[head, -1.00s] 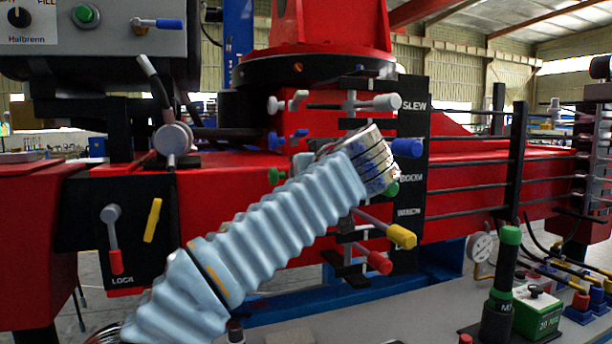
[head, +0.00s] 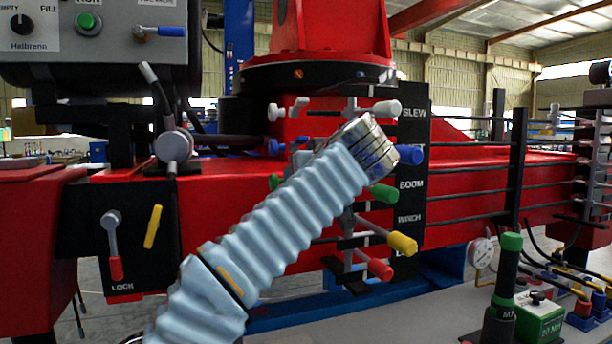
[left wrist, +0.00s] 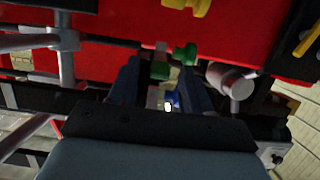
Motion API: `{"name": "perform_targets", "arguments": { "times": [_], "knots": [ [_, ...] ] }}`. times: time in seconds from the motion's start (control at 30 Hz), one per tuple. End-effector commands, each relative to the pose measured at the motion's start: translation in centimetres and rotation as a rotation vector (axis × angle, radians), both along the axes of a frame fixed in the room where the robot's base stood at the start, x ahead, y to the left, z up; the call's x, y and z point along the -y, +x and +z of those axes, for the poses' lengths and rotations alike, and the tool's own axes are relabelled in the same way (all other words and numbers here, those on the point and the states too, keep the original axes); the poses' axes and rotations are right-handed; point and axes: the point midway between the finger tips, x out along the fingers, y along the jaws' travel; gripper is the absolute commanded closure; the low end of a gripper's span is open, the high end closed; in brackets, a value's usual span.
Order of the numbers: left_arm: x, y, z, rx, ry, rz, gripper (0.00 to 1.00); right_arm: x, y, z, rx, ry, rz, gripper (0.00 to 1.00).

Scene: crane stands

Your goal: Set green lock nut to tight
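A small green lock nut (head: 275,182) shows partly at the left edge of my left arm in the head view, below a blue one (head: 272,147). In the left wrist view a green wing-shaped piece (left wrist: 185,53) stands just beyond my left gripper (left wrist: 160,80). The gripper's two dark fingers are apart, with another green piece (left wrist: 160,70) seen between them. I cannot tell whether a finger touches either piece. In the head view my sleeved left arm hides the fingers and the middle of the lever bank. My right gripper is not in view.
Lever knobs crowd around the arm: blue (head: 410,154), green (head: 383,193), yellow (head: 402,243) and red (head: 379,268). A LOCK panel (head: 130,270) is at the left. A bench with a green-topped tool (head: 511,241) and a green box (head: 540,318) is at the lower right.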

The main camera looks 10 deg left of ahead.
Motion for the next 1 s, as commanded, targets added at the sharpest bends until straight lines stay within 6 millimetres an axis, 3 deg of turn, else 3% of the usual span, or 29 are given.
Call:
{"name": "perform_targets", "arguments": {
  "times": [0.33, 0.7, 1.0],
  "knots": [
    [0.9, -1.2, 0.3, 0.0, 0.0, -0.002, 0.51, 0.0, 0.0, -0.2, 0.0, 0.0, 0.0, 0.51],
    [5.6, -8.1, 2.9, 0.002, -0.001, -0.005, 0.51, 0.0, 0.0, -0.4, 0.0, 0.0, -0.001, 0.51],
    [7.4, -10.9, 3.8, 0.0, 0.0, 0.0, 0.51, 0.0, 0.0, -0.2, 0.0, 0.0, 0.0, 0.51]
  ]
}}
